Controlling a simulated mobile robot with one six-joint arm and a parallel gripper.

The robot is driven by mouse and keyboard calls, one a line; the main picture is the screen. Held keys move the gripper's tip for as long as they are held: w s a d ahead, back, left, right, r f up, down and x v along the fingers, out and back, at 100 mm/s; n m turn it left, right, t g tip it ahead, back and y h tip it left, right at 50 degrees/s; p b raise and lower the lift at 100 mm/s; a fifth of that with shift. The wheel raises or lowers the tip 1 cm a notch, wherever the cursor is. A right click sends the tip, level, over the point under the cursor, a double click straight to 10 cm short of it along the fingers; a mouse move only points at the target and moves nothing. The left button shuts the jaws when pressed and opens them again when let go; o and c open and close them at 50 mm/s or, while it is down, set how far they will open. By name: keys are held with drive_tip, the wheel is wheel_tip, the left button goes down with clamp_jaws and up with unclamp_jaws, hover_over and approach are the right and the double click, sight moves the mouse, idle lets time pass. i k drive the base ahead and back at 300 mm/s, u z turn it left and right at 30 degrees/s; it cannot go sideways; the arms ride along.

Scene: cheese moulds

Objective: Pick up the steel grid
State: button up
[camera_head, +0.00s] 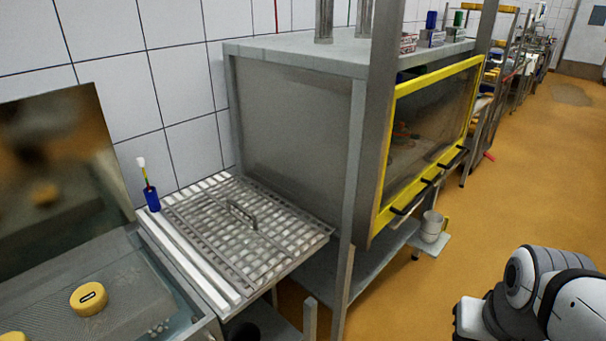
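The steel grid (196,228) is a flat square slatted metal panel with a raised handle (241,213) near its middle. It lies flat on a low stand left of the grey steel cabinet. White strips (188,262) run along its left side. Part of my arm (545,290) shows at the bottom right over the orange floor, well apart from the grid. My gripper's fingers cannot be made out in this view.
A blue cup with a brush (152,198) stands at the grid's back left corner. The tall cabinet (290,115) with a yellow-framed window borders the grid's right side. A basin (120,300) with a yellow round (89,298) lies at left. The orange floor (500,215) is open at right.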

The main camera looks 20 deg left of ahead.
sight(244, 278)
drive_tip(key=u, duration=0.8)
drive_tip(key=i, duration=1.3)
drive_tip(key=u, duration=0.95)
drive_tip(key=k, duration=0.65)
drive_tip(key=u, duration=0.15)
drive_tip(key=i, duration=0.75)
drive_tip(key=z, duration=0.1)
